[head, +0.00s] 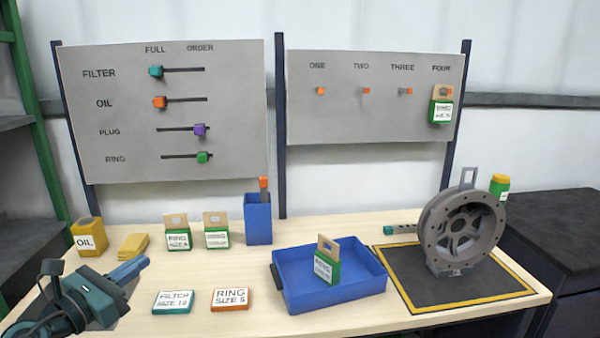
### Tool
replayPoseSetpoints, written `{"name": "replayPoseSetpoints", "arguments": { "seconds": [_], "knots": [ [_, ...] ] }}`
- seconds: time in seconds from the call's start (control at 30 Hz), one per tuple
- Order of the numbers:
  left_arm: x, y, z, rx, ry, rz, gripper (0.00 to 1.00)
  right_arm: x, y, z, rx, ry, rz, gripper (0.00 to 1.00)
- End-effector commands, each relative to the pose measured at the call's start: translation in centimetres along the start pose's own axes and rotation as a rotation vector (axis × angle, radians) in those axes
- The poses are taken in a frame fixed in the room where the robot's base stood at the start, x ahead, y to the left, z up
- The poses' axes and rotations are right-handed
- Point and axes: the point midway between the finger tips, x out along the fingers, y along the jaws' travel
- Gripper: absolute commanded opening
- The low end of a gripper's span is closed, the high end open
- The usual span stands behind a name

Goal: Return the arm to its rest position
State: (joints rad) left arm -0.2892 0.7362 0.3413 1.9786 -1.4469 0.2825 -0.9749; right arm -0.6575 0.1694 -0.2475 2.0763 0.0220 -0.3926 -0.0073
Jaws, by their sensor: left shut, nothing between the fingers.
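My left gripper (132,270) comes in at the lower left, above the front left part of the table. It is shut and empty, and its fingers point right. It is apart from the cards and packs around it. My right gripper is not in view.
The wooden table (200,262) holds an oil container (89,238), a yellow block (133,245), two ring packs, two flat cards, and a blue bin (335,293) with a green pack. A large metal wheel (462,231) stands on a black mat (405,272). Two grey boards stand behind.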

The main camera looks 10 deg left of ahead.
Motion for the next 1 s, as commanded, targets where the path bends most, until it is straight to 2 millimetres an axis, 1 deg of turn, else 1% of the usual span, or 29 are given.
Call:
{"name": "replayPoseSetpoints", "arguments": {
  "seconds": [0.03, 0.07, 0.1, 0.17, 0.2, 0.27, 0.3, 0.37, 0.4, 0.47, 0.5, 0.6, 0.63, 0.67, 0.73, 0.8, 1.0],
  "knots": [
    [-0.6, -2.2, -2.4, -0.279, -0.009, 0.009, 0.0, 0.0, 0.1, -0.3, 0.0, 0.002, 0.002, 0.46],
    [-0.9, -3.3, -3.7, -0.45, -0.014, 0.021, 0.0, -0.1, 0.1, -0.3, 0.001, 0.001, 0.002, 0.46],
    [-1.4, -4.8, -5.4, -0.678, -0.018, 0.043, 0.0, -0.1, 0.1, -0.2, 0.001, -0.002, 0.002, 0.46],
    [-2.3, -7.1, -8.1, -1.023, -0.018, 0.096, 0.0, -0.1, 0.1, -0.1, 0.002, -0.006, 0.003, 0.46],
    [-3.0, -8.7, -10.0, -1.251, -0.013, 0.141, 0.0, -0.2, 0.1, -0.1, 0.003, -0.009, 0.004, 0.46],
    [-4.3, -11.4, -12.9, -1.591, -0.003, 0.229, 0.0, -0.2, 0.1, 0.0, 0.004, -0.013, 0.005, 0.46],
    [-5.2, -13.4, -14.9, -1.816, 0.007, 0.301, 0.0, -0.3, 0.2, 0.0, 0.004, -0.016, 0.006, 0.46],
    [-6.6, -16.8, -17.5, -2.13, 0.024, 0.421, 0.0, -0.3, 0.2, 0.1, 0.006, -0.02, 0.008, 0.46],
    [-7.6, -19.0, -19.0, -2.313, 0.035, 0.506, 0.0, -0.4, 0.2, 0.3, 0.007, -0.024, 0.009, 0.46],
    [-8.9, -22.3, -20.6, -2.548, 0.054, 0.631, 0.0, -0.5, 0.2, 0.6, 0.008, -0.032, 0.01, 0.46],
    [-9.6, -24.3, -21.4, -2.679, 0.065, 0.711, 0.0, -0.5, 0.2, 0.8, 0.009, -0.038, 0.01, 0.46],
    [-11.1, -28.4, -22.6, -2.921, 0.09, 0.885, 0.0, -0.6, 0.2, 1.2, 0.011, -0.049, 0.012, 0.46],
    [-11.4, -29.4, -22.8, -2.97, 0.097, 0.926, 0.0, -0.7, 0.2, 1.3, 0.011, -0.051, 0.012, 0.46],
    [-11.7, -30.2, -22.9, 2.97, -0.101, -0.947, 0.0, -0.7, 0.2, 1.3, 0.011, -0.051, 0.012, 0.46],
    [-12.1, -31.4, -23.1, 2.882, -0.104, -0.956, 0.0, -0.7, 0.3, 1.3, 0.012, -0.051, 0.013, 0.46],
    [-12.3, -32.0, -23.1, 2.845, -0.107, -0.959, 0.0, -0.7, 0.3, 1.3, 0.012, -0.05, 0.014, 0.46],
    [-12.3, -32.0, -23.1, 2.845, -0.107, -0.959, 0.0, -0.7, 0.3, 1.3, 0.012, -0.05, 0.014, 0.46]
  ]
}}
